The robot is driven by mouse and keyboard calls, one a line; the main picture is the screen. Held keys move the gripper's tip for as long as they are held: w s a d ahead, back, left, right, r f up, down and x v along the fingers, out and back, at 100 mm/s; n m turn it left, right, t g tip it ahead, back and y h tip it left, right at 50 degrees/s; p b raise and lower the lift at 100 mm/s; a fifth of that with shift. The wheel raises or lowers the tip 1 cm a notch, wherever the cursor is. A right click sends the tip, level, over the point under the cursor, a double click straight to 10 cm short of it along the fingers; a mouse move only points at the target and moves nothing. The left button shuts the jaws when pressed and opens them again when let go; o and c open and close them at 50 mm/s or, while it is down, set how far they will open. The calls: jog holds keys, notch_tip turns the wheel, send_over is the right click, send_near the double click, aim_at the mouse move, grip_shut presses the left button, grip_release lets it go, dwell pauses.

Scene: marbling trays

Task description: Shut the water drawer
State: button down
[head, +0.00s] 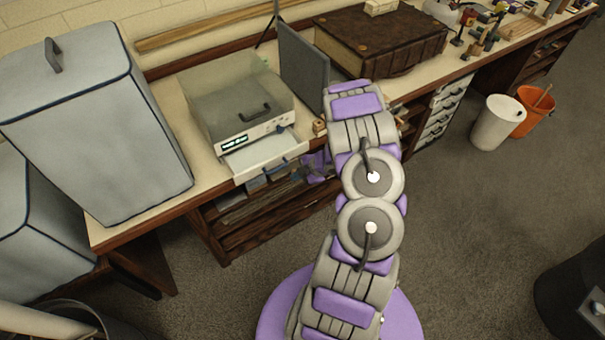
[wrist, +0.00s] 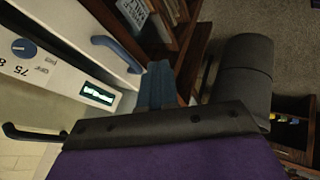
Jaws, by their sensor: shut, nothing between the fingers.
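The water drawer (head: 262,154) is a white, shallow drawer. It stands pulled out from the front of a grey and white machine (head: 225,112) on the bench. Its blue handle (head: 279,166) faces the room. In the wrist view the drawer (wrist: 92,28) and its blue handle (wrist: 117,52) show at upper left, above the machine's lit display (wrist: 97,93). My gripper (head: 318,166) is purple and shut, with nothing held. It is just right of the drawer front, partly hidden by my arm. I cannot tell if it touches the drawer.
A grey covered box (head: 95,125) stands left of the machine. A dark upright panel (head: 302,68) and a large brown book-like case (head: 380,38) stand to its right. Wooden shelves (head: 260,222) lie below the bench. White (head: 497,122) and orange (head: 535,110) buckets are on the floor at right.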

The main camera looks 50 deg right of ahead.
jog(key=w+f, duration=0.2)
jog(key=w, duration=0.4)
jog(key=shift+w+f, duration=0.15)
jog(key=shift+f, duration=0.2)
